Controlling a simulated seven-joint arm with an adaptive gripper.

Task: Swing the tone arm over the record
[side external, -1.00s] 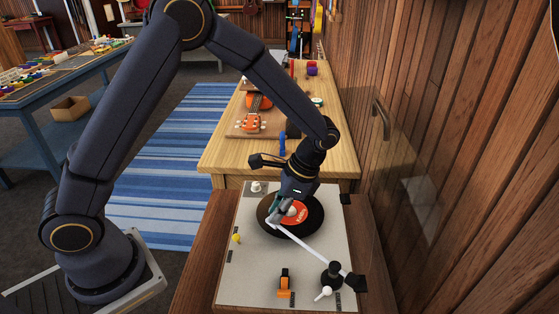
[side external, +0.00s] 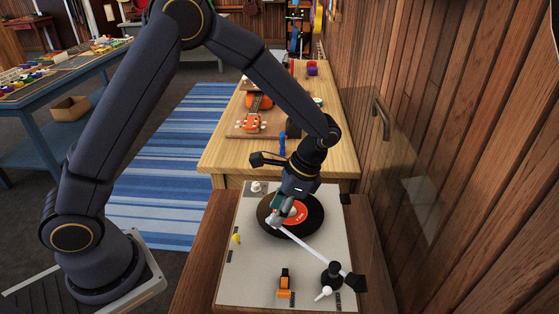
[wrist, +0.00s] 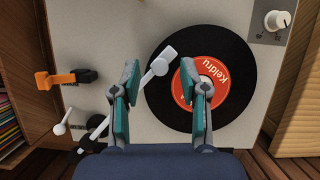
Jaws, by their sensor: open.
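The white tone arm (side external: 320,249) runs from its black pivot (side external: 331,275) at the front right of the turntable to the record. The black record (side external: 311,213) with a red label lies flat on the platter. In the wrist view the tone arm's head (wrist: 160,66) lies over the record's edge, apart from the label (wrist: 214,84). My gripper (side external: 277,222) is low over the record. In the wrist view my gripper (wrist: 166,85) has its teal-padded fingers apart, one on each side of the tone arm's head end. The middle of the tone arm is partly hidden by a finger.
The turntable deck (side external: 248,262) carries an orange-and-black piece (side external: 285,283), a white lever (side external: 323,294) and a knob (wrist: 277,20). A clear upright lid (side external: 400,180) stands at the right. A bench with a ukulele (side external: 256,112) is behind.

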